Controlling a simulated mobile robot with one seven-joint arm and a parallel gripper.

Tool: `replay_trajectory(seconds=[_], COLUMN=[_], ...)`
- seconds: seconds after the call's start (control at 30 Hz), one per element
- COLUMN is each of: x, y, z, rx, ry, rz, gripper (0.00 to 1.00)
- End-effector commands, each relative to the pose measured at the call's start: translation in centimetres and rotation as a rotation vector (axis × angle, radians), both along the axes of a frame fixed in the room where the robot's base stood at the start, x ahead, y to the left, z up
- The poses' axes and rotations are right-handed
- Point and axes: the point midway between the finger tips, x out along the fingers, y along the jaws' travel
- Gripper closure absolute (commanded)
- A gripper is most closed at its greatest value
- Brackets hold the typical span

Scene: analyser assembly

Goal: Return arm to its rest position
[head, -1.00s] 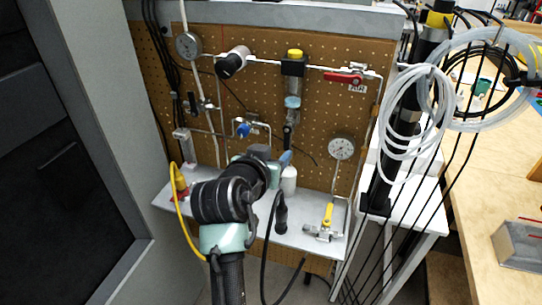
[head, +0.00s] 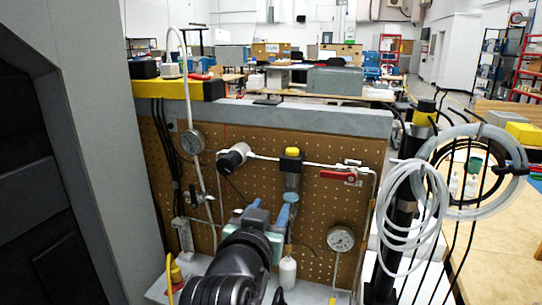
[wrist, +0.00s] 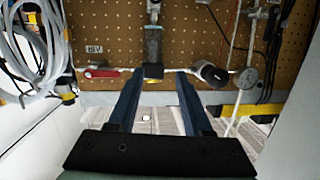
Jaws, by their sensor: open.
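My gripper (head: 268,210) is in front of the lower middle of the brown pegboard panel (head: 330,205) in the head view, with my dark arm below it. In the wrist view my gripper (wrist: 161,73) shows two blue fingers standing apart with nothing between them. The filter with a yellow cap (head: 291,160) is just above the fingers in the head view. A white bottle (head: 287,272) stands to the right of my arm. I cannot tell whether the fingers touch anything.
A red-handled valve (head: 338,175), a black cylinder fitting (head: 233,157) and gauges (head: 341,239) are on the panel. Coiled white tubing (head: 412,200) hangs at right. A grey cabinet wall (head: 85,150) stands close at left. My arm covers part of the shelf.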

Motion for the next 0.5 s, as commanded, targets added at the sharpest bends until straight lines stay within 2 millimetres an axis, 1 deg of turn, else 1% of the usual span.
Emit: replay_trajectory(seconds=[0.03,0.07,0.1,0.17,0.2,0.27,0.3,0.37,0.4,0.5], x=[-0.8,-1.3,-2.2,-3.7,-5.0,-7.1,-8.7,-11.2,-12.8,-16.5], y=[-0.3,-0.3,-0.3,-0.4,-0.4,-0.5,-0.4,-0.5,-0.4,-0.4], z=[4.7,7.0,10.0,14.4,17.3,21.4,23.9,27.4,29.4,33.3], rx=[-0.002,-0.005,-0.012,-0.023,-0.032,-0.049,-0.062,-0.081,-0.095,-0.124], ry=[-0.088,-0.14,-0.209,-0.312,-0.382,-0.486,-0.553,-0.651,-0.71,-0.837], rz=[0.021,0.036,0.056,0.081,0.097,0.118,0.13,0.145,0.154,0.168], gripper=[0.5,0.5,0.5,0.5,0.5,0.5,0.5,0.5,0.5,0.5])
